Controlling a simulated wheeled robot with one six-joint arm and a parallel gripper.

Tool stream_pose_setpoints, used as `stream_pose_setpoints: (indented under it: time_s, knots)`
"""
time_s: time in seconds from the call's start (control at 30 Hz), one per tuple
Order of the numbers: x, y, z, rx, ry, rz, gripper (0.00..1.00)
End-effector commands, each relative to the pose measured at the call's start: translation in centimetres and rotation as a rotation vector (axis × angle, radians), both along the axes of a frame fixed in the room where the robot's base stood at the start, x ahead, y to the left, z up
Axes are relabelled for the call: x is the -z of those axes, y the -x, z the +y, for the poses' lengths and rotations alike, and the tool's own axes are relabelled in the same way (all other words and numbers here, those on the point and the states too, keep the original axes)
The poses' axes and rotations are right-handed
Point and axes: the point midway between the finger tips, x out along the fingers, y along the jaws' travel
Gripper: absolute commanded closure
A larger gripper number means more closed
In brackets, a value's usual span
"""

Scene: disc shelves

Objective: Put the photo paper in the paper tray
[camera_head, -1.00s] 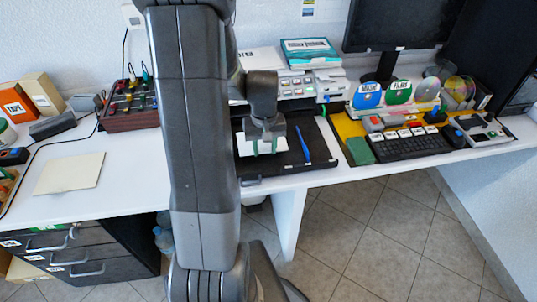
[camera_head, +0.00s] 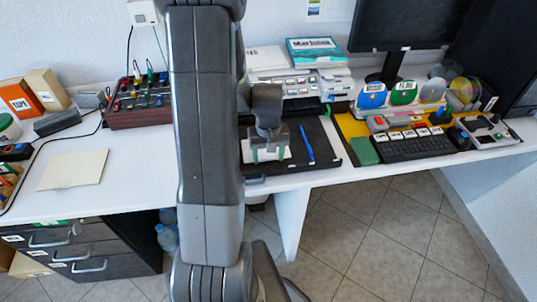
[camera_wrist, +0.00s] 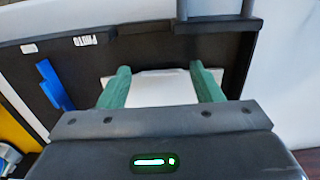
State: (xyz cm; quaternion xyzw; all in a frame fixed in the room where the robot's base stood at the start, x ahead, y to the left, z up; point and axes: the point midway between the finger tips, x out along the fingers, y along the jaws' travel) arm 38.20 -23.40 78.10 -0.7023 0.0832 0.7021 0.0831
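A white sheet that looks like the photo paper (camera_head: 268,156) lies over a flat black tray-like surface (camera_head: 325,146) on the desk. It also shows in the wrist view (camera_wrist: 163,92) between and behind two green fingers. My gripper (camera_head: 268,152) is right over the sheet, pointing down. In the wrist view, my gripper (camera_wrist: 161,70) has its fingers wide apart, in front of the sheet. I cannot tell whether they touch it. A white printer (camera_head: 300,82) stands behind; I cannot make out a separate paper tray on it.
A cream sheet (camera_head: 74,169) lies on the left desk. My arm hides part of the desk.

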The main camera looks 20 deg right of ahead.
Motion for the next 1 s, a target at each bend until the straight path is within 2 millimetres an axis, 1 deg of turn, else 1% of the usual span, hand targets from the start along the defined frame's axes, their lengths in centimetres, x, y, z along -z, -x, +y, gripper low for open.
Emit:
stream_pose_setpoints:
  time_s: [0.17,0.27,0.37,0.7,0.83,1.0]
  knots:
    - [-0.3,0.0,0.0,0.000,0.000,0.000,0.41]
    - [-1.1,-0.1,0.0,0.000,0.002,-0.003,0.41]
    - [-2.6,-0.1,0.0,0.000,0.002,-0.005,0.41]
    - [-9.6,-0.1,0.0,0.000,0.002,-0.005,0.41]
    - [-11.3,-0.1,0.0,0.000,0.002,-0.003,0.41]
    - [-12.3,0.0,0.0,0.000,0.000,-0.001,0.41]
